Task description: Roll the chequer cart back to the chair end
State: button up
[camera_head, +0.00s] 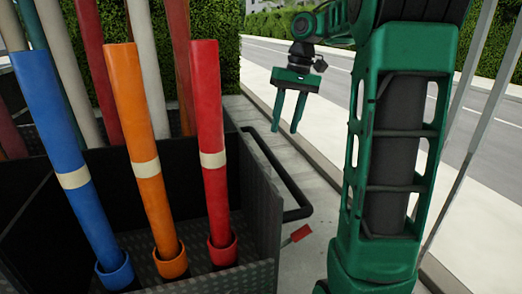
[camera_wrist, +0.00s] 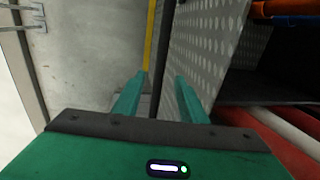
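The chequer cart (camera_head: 262,228) is a dark box of chequered plate at the lower left of the head view. Blue, orange and red poles stand tilted in sockets of matching colour inside it. A black bar handle (camera_head: 290,187) runs along its right side. My gripper (camera_head: 285,130) is open and points down, above and beyond the handle in that view. In the wrist view my gripper (camera_wrist: 159,77) has its fingers apart, with a dark bar (camera_wrist: 163,40), apparently the handle, running between them in the picture. The chequered wall (camera_wrist: 205,50) is just right of it. Contact is not visible.
A red-tipped lever (camera_head: 297,234) sticks out low at the cart's right side. More poles stand behind the cart before a hedge (camera_head: 255,60). Pale pavement (camera_head: 322,120) and a road lie right. A yellow strip (camera_wrist: 149,50) crosses the grey floor. The chair end is not identifiable.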

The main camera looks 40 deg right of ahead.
aim_at(274, 157)
jog(key=f, duration=0.3)
jog(key=w+a+f, duration=0.1)
jog(key=f, duration=0.3)
jog(key=a+f, duration=0.1)
jog(key=f, duration=0.2)
jog(key=shift+w+f, duration=0.25)
jog(key=shift+c, duration=0.7)
grip_shut()
